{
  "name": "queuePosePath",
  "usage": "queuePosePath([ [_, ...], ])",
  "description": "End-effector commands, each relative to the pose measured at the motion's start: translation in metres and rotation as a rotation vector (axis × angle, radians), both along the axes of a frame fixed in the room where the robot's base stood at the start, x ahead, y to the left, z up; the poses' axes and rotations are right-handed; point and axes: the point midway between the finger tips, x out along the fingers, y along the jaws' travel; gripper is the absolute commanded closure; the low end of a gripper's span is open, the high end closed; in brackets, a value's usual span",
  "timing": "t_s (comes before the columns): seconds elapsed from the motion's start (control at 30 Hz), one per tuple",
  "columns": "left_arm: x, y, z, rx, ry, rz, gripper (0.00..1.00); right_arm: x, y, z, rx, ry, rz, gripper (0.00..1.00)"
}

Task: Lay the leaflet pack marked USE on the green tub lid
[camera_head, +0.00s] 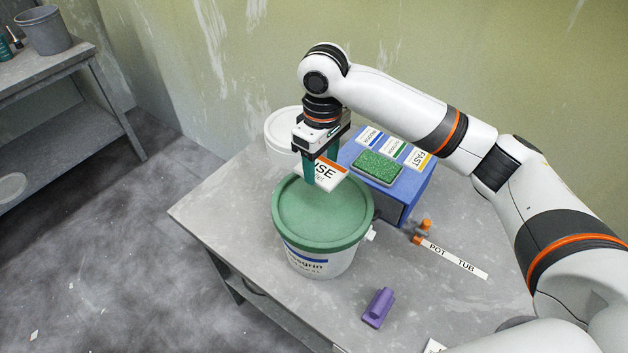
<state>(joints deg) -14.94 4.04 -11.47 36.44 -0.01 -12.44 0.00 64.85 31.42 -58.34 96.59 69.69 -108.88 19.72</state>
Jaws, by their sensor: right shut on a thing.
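The leaflet pack marked USE (328,172) is white with black letters and an orange edge. My right gripper (316,172) is shut on it, with its teal fingers pointing down and hiding part of the pack. The pack is over the back part of the green tub lid (318,222); I cannot tell whether it touches the lid. The lid sits on a white tub (322,263) near the table's middle. My left gripper is not in view.
A blue box (399,199) with labelled packs and a green pad stands behind right. A white pail (281,133) stands behind left. A purple block (378,307), an orange-handled valve (421,230) and a POT/TUB strip (461,263) lie at right. The table's (215,210) left corner is clear.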

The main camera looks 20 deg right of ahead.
Motion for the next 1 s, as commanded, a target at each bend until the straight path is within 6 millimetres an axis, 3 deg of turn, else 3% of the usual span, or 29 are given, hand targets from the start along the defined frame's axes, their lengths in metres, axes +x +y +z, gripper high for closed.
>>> queuePosePath([
  [0.2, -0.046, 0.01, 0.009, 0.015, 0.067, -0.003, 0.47, -0.002, -0.002, -0.039, -0.004, 0.005, -0.002, 0.63],
  [0.33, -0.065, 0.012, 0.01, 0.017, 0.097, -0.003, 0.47, -0.001, -0.001, -0.054, -0.003, 0.004, -0.001, 0.63],
  [0.47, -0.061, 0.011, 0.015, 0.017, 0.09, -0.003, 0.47, -0.002, -0.002, -0.069, -0.004, 0.006, -0.001, 0.63],
  [0.7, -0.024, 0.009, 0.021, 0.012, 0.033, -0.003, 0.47, -0.002, -0.001, -0.093, -0.002, 0.002, -0.001, 0.63],
  [1.0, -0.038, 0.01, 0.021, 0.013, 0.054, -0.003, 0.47, -0.002, -0.001, -0.095, -0.002, 0.002, 0.0, 0.63],
])
